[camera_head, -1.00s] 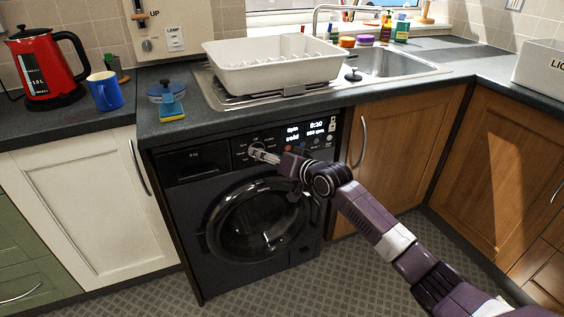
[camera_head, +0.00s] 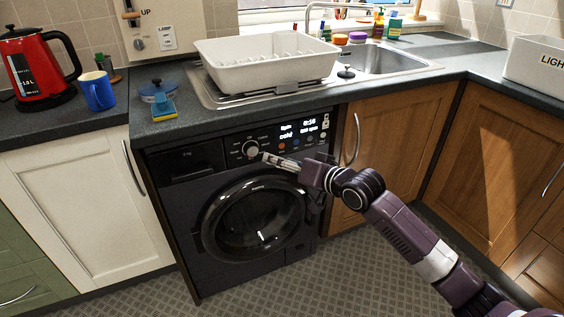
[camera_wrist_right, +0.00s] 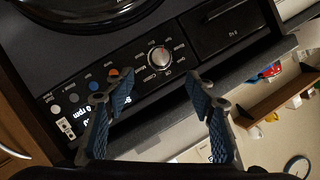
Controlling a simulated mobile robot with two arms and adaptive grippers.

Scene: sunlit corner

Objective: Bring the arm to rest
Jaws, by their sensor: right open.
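My right gripper (camera_head: 268,159) is in front of the control panel of the black washing machine (camera_head: 215,268), just right of and below its round silver dial (camera_head: 251,149). In the right wrist view my gripper (camera_wrist_right: 154,88) has its two blue-padded fingers spread apart with nothing between them. The dial (camera_wrist_right: 160,57) shows beyond the gap between the fingertips, apart from them. The lit display (camera_head: 305,127) reads "cold" and what looks like 0:16. My purple right arm reaches in from the lower right. My left gripper is not in view.
The counter (camera_head: 215,122) overhangs just above the panel, with a white dish rack (camera_head: 265,72), a blue-and-yellow brush (camera_head: 164,111), a blue mug (camera_head: 98,92) and a red kettle (camera_head: 35,68). A wooden cupboard door (camera_head: 385,140) is behind my arm. The floor in front is clear.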

